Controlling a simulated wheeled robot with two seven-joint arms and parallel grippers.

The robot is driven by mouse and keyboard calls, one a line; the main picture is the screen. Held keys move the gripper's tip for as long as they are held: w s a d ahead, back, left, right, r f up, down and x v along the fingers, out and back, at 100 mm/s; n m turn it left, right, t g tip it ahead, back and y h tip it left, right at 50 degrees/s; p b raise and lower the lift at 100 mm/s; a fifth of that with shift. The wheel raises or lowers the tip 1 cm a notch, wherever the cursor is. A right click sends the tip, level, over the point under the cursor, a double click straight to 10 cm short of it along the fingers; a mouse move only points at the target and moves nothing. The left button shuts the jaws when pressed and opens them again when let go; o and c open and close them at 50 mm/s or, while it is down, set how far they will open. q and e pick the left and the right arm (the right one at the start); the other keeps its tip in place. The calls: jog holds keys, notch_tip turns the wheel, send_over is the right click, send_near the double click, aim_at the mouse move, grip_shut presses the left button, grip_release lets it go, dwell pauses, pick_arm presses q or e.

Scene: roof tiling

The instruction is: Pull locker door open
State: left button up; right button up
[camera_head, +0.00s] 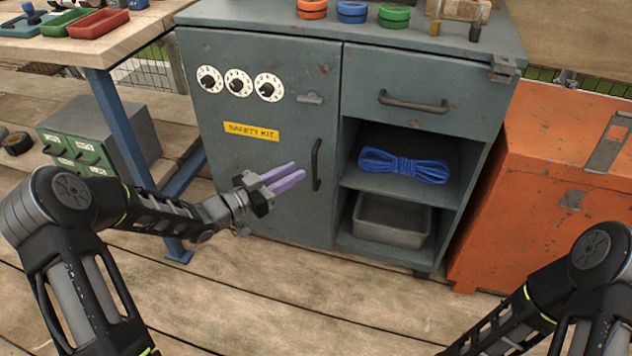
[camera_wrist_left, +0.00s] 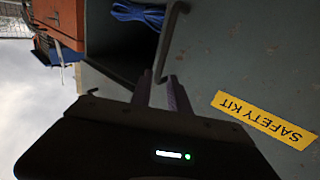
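The grey-green locker door (camera_head: 265,130) is closed flush with its cabinet front. It bears three white dials (camera_head: 238,82), a small latch (camera_head: 310,98), a yellow "SAFETY KIT" label (camera_head: 251,132) and a dark vertical handle (camera_head: 317,165) near its right edge. My left gripper (camera_head: 300,172) has purple fingers, which are a little apart and point at the handle from its left. In the left wrist view, the handle (camera_wrist_left: 170,38) reaches down to the fingertips (camera_wrist_left: 157,78); I cannot tell whether they touch it. My right gripper is out of view.
Right of the door are a drawer (camera_head: 420,105) with its own handle, a shelf with blue rope (camera_head: 404,165) and a grey bin (camera_head: 391,220). An orange chest (camera_head: 550,180) stands at right. A workbench (camera_head: 110,45) with a blue leg (camera_head: 120,125) stands at left. Floorboards in front are clear.

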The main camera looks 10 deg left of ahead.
aim_at(313, 161)
pick_arm(q)
jog(key=shift+a+r, duration=0.1)
jog(key=shift+r, duration=0.05)
jog(key=b+x, duration=0.2)
jog(key=x, duration=0.5)
jog(key=shift+w, duration=0.1)
jog(key=shift+w+d, duration=0.2)
jog(key=shift+d, duration=0.1)
jog(key=shift+c, duration=0.4)
grip_shut()
dwell(0.9)
